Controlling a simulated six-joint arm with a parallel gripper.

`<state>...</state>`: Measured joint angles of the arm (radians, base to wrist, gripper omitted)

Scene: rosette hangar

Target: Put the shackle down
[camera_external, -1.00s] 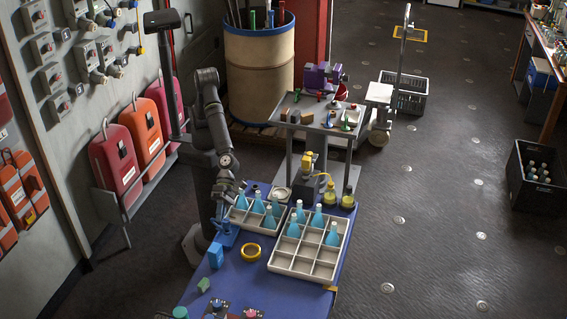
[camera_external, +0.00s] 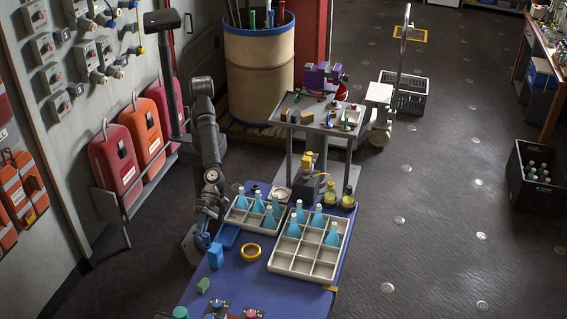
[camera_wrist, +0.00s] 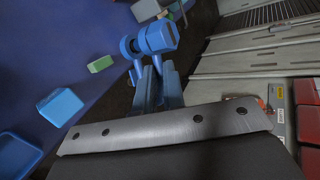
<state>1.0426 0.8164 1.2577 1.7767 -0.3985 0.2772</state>
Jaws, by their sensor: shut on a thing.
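My gripper (camera_wrist: 158,80) is shut on the blue shackle (camera_wrist: 150,41). In the wrist view the shackle sticks out beyond the fingertips, with its round pin end at the left. In the external view the shackle (camera_external: 203,240) is small and dark blue at the end of my arm, by the left edge of the blue table (camera_external: 262,285). In the wrist view it overlaps the table's edge and the dark floor. The height of the shackle above the table is hard to tell.
A blue block (camera_external: 216,256), a flat blue tray (camera_external: 228,236), a green block (camera_external: 203,285) and a yellow ring (camera_external: 251,252) lie on the table. Two pale divided crates (camera_external: 305,268) hold blue flasks. Bare tabletop shows around the ring.

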